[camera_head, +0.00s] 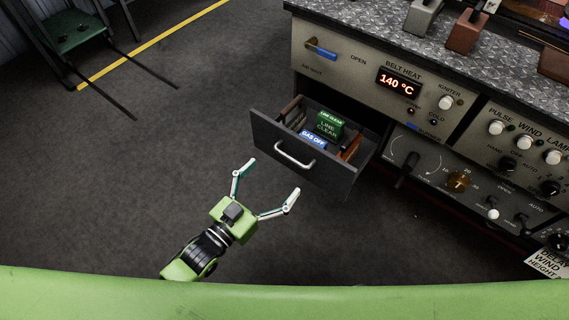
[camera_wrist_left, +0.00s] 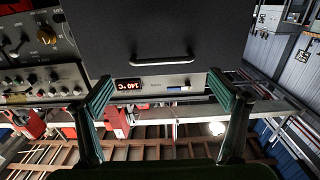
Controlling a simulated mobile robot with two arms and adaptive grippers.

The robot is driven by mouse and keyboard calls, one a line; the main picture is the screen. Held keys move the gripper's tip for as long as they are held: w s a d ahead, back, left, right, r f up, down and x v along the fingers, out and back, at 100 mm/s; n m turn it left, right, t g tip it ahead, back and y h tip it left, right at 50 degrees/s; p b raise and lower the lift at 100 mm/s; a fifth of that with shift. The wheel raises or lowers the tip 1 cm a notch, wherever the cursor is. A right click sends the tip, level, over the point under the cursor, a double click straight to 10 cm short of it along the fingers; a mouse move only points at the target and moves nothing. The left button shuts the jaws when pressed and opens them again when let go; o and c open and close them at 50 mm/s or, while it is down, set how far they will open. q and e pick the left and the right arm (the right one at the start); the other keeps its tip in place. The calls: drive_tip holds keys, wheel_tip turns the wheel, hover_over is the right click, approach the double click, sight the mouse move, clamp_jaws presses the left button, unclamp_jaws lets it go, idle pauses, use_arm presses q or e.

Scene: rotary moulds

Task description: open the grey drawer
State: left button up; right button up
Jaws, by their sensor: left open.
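The grey drawer (camera_head: 300,160) is pulled out of the bench front in the head view, with its inside showing. A silver bow handle (camera_head: 294,156) is on its front. Inside are a green "LINE CLEAR" block (camera_head: 329,124), a blue "GAS OFF" tag (camera_head: 312,139) and brown pieces. My left gripper (camera_head: 268,181) is open and empty, in front of the drawer and apart from the handle. In the left wrist view the drawer's dark front (camera_wrist_left: 150,35) and handle (camera_wrist_left: 162,60) lie beyond the spread fingers (camera_wrist_left: 163,92). My right gripper is in neither view.
The bench's control panel (camera_head: 350,55) carries a "140 °C" display, knobs and a blue-gripped lever (camera_head: 321,50). Metal blocks stand on its patterned top (camera_head: 370,15). Dark floor (camera_head: 150,140) left of the drawer is clear.

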use_arm(q)
drive_tip(key=v, duration=0.4)
idle(0.5)
